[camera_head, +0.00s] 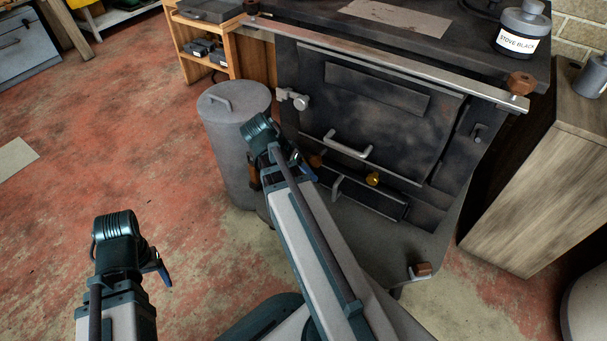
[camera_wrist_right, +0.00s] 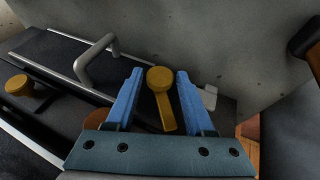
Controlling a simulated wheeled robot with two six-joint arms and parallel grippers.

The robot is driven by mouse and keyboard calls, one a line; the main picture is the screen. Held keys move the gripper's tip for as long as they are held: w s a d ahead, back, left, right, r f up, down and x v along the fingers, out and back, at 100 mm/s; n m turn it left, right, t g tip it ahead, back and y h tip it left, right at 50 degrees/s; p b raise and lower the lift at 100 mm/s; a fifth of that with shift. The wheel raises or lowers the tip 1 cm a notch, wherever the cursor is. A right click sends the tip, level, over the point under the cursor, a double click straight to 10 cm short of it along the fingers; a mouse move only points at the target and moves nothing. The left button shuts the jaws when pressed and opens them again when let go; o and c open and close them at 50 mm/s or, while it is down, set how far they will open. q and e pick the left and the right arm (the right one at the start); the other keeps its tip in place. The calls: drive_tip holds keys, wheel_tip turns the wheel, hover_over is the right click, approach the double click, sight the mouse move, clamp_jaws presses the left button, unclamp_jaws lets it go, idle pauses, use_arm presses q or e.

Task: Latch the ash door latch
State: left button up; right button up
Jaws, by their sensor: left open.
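The stove's ash door (camera_head: 365,197) is the low dark panel under the large firebox door, and it looks closed. Its grey bar handle (camera_wrist_right: 97,58) is at upper left in the right wrist view. A brass latch (camera_wrist_right: 161,80), a round knob with a short lever, sits beside the door's end. My right gripper (camera_wrist_right: 160,92) is open, with a blue finger on each side of the latch and visible gaps. In the head view my right arm hides the latch. My left gripper (camera_head: 158,268) is open and empty over the floor, far from the stove.
A second brass knob (camera_head: 373,178) is above the ash door. The firebox door handle (camera_head: 348,147) and a long front rail (camera_head: 390,62) stick out. A grey lidded bin (camera_head: 232,140) stands close left of my right arm. A wooden cabinet (camera_head: 540,190) is right. Left floor is open.

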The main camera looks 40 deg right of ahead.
clamp_jaws()
drive_tip(key=shift+w+f+g+b, duration=0.35)
drive_tip(key=shift+g+b, duration=0.25)
drive_tip(key=shift+b, duration=0.15)
drive_tip(key=shift+n+g+h+b, duration=0.3)
drive_tip(key=shift+h+b, duration=0.05)
drive_tip(key=shift+h, duration=0.05)
drive_tip(key=shift+s+r+g, duration=0.1)
drive_tip(key=shift+r+g, duration=0.1)
drive_tip(key=shift+g, duration=0.2)
drive_tip(key=shift+a, duration=0.1)
unclamp_jaws()
drive_tip(key=shift+r, duration=0.15)
